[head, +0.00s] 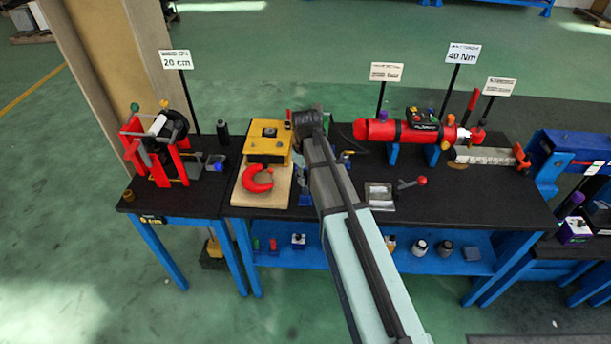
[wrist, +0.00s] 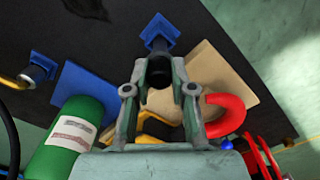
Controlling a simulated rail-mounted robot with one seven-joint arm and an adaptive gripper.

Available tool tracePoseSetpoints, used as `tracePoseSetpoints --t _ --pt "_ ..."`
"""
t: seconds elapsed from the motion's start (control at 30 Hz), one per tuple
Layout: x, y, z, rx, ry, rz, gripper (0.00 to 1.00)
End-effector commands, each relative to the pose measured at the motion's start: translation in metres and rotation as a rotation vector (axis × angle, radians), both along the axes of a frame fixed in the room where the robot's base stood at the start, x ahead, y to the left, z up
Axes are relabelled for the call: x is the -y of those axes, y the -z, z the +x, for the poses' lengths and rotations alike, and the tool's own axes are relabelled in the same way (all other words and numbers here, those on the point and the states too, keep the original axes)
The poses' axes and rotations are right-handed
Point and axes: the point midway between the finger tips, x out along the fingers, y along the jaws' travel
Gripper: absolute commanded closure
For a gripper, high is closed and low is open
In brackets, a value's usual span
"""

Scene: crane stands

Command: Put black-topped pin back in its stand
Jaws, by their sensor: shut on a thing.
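My gripper (wrist: 159,66) is shut on the black-topped pin (wrist: 159,74) in the wrist view. The dark round top shows between the fingertips; the pin's lower part is hidden. A blue stand (wrist: 157,28) with a square base shows just past the fingertips, and a dark part joins it toward the gripper. I cannot tell whether the pin is in this stand or only lined up in front of it. In the head view my arm hides the gripper and the pin.
Left of my arm, a wooden board (head: 240,196) bears a yellow block (head: 267,140) and a red hook (head: 257,181). The wrist view shows a green cylinder (wrist: 62,145) close to the gripper. A red cylinder (head: 385,131) lies at the right. Some black tabletop (head: 460,192) is clear.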

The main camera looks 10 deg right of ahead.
Motion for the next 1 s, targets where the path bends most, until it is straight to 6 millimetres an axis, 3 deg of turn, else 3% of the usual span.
tracePoseSetpoints --t 0.57,0.6,0.67,1.0 --pt "0.000 0.022 0.000 0.001 0.000 0.000 1.00" --pt "0.000 0.021 0.000 0.001 0.000 0.000 0.66" --pt "0.000 0.021 0.000 0.001 0.000 0.000 0.47" --pt "0.000 0.021 0.000 0.000 0.000 0.000 0.47"
